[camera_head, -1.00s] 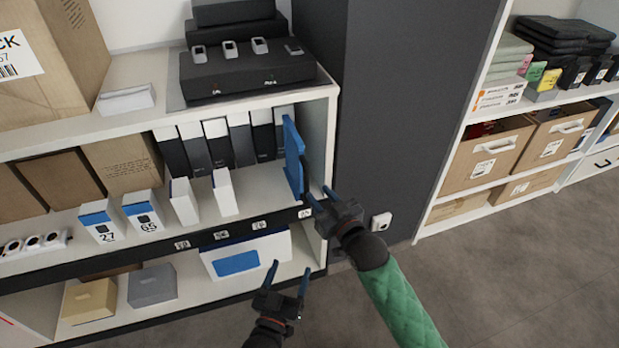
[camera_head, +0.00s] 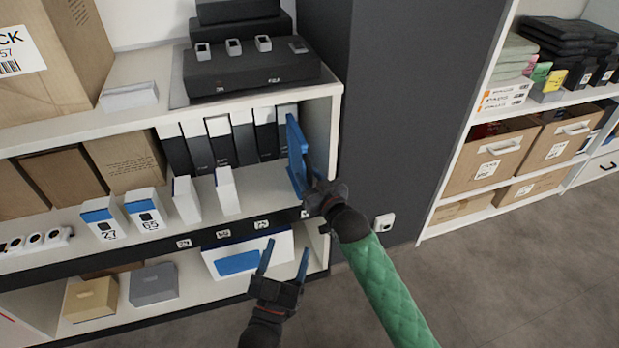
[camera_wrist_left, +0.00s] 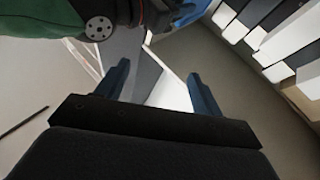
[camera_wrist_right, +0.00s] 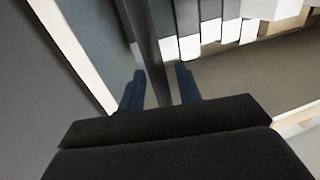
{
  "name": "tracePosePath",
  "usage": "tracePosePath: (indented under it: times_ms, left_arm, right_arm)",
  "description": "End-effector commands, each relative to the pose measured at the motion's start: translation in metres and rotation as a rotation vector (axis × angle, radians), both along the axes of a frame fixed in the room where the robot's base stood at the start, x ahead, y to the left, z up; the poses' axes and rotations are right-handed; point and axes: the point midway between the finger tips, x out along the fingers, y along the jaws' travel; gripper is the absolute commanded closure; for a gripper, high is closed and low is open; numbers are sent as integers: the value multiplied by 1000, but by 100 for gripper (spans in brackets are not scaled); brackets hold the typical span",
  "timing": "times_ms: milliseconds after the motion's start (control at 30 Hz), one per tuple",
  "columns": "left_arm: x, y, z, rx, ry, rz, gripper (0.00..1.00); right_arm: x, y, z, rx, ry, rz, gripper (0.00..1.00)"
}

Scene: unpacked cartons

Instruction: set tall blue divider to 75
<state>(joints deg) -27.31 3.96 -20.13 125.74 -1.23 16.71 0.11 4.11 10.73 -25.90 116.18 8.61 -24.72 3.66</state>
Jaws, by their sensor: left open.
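The tall blue divider (camera_head: 297,152) stands upright at the right end of the middle shelf, close to the side wall. My right gripper (camera_head: 313,190) is at its front edge, and the hand hides its lower part. In the right wrist view my right gripper's fingers (camera_wrist_right: 160,88) are apart, with the divider (camera_wrist_right: 150,45), dark and edge-on, between them. A gap shows on both sides of it. My left gripper (camera_head: 286,258) is open and empty in front of the lower shelf; its spread fingers also show in the left wrist view (camera_wrist_left: 158,88).
The shelf's black front strip (camera_head: 205,238) carries small number labels, too small to read surely. White-and-black boxes (camera_head: 245,140) stand left of the divider. Two small white boxes (camera_head: 187,200) (camera_head: 227,190) stand nearer the front. Bare shelf lies between these and the divider.

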Motion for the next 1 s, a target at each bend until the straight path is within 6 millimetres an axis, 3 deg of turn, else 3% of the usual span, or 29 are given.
tracePosePath:
  times_ms: [100, 300, 600, 1000]
  left_arm:
    - [0, 0, 0, 0, 0, 0, 33]
    - [0, 0, -1, 1, 2, 0, 33]
    - [1, 0, -4, 4, 22, -2, 33]
    - [-3, -8, -128, 91, 393, -28, 33]
  right_arm:
    - [0, 0, 0, 0, 0, 0, 66]
    - [0, 0, 0, 0, 0, 0, 100]
    - [-1, 3, 0, 1, 0, 0, 100]
    - [-8, 24, 0, 1, 4, 0, 100]
